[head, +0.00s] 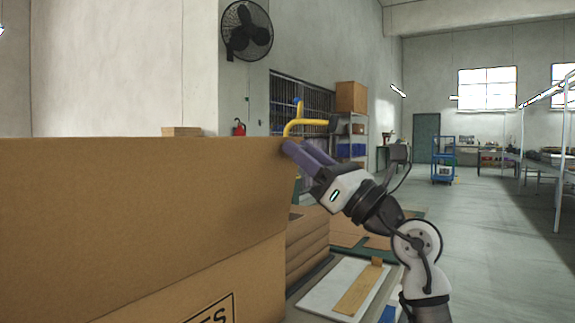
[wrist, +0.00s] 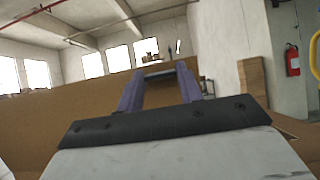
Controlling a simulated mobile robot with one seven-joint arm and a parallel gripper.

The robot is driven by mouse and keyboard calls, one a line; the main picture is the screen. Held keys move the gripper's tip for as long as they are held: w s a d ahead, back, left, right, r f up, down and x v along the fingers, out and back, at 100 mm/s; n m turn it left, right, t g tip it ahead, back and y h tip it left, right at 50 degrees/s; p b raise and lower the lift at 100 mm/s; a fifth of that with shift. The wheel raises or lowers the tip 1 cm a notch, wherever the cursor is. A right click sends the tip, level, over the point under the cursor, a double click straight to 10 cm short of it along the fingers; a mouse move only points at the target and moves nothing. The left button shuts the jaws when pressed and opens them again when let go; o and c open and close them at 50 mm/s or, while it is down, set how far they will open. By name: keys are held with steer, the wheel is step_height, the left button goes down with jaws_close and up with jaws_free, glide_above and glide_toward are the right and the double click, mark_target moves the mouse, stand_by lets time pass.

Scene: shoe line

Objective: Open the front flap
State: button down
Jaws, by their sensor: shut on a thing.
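The front flap (head: 140,215) is a wide brown cardboard panel standing up, filling the left of the head view. A crease divides it from the box front (head: 262,283), which bears partly cut-off black lettering. My gripper (head: 290,148) is at the flap's upper right corner, its purple fingers shut on the flap there. In the wrist view my gripper (wrist: 160,72) shows two purple fingers with a gap between them, reaching over the brown flap (wrist: 55,115). The inside of the box and its other flaps are hidden behind the flap in the head view.
Stacked flat cardboard (head: 308,248) and a work surface with a white sheet (head: 322,296) lie right of the box. A yellow bar (head: 305,122) rises behind my gripper. A blue cart (head: 443,160) stands far off; the floor at right is open.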

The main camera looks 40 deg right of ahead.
steer(key=shift+s+d+f+t+y+b, duration=0.25)
steer(key=shift+s+f+t+b, duration=0.15)
steer(key=shift+s, duration=0.2)
steer(key=shift+s+d+f+t+y+b, duration=0.2)
steer(key=shift+s+f+t+b, duration=0.15)
steer(key=shift+s+t, duration=0.2)
steer(key=c, duration=0.9)
jaws_free()
